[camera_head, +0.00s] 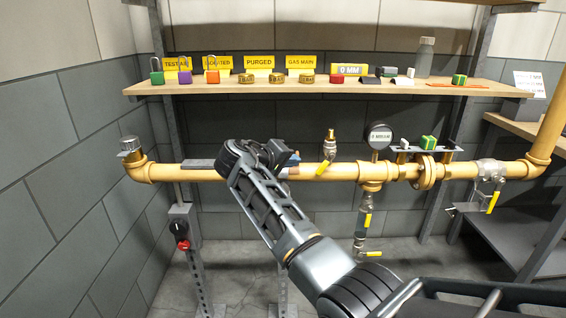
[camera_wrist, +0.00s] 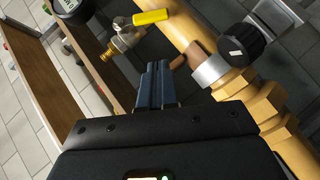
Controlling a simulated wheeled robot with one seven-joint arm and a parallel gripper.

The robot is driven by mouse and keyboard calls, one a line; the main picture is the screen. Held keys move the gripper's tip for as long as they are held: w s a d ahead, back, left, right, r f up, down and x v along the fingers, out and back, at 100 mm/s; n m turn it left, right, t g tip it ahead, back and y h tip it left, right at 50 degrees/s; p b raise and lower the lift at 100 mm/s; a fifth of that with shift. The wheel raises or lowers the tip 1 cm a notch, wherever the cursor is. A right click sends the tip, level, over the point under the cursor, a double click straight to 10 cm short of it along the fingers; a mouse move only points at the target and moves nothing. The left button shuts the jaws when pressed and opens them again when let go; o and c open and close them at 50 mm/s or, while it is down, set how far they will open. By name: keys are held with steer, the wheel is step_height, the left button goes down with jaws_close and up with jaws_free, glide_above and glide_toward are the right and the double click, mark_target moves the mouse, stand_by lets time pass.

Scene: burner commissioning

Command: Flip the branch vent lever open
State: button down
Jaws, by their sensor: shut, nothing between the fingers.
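A small valve (camera_head: 330,147) with a brass tip stands on top of the yellow pipe, and its yellow lever (camera_head: 322,168) slants down across the pipe. In the wrist view the valve (camera_wrist: 122,40) and its yellow lever (camera_wrist: 151,17) are beyond the fingertips. No label marks it as the branch vent. Other yellow levers hang on the drop branch (camera_head: 367,220), below it (camera_head: 369,254) and at the right (camera_head: 493,201). My gripper (camera_head: 294,158) is just left of the small valve, near the pipe. Its blue fingers (camera_wrist: 158,82) are shut and empty, apart from the lever.
The yellow pipe (camera_head: 225,173) runs along the wall. A dark-handled fitting (camera_wrist: 232,46) is right of my fingers in the wrist view. A round gauge (camera_head: 379,136) stands right of the small valve. A wooden shelf (camera_head: 330,88) with padlocks and yellow signs is above.

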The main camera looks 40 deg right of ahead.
mark_target(325, 163)
steer(key=shift+s+d+f, duration=0.2)
steer(key=shift+d+f, duration=0.4)
steer(key=shift+d, duration=0.45)
steer(key=shift+s+d+f, duration=0.15)
steer(key=shift+d+f, duration=0.45)
steer(key=shift+d, duration=0.5)
steer(key=shift+s+d+f, duration=0.2)
steer(key=shift+d+f, duration=0.4)
steer(key=shift+d, duration=0.45)
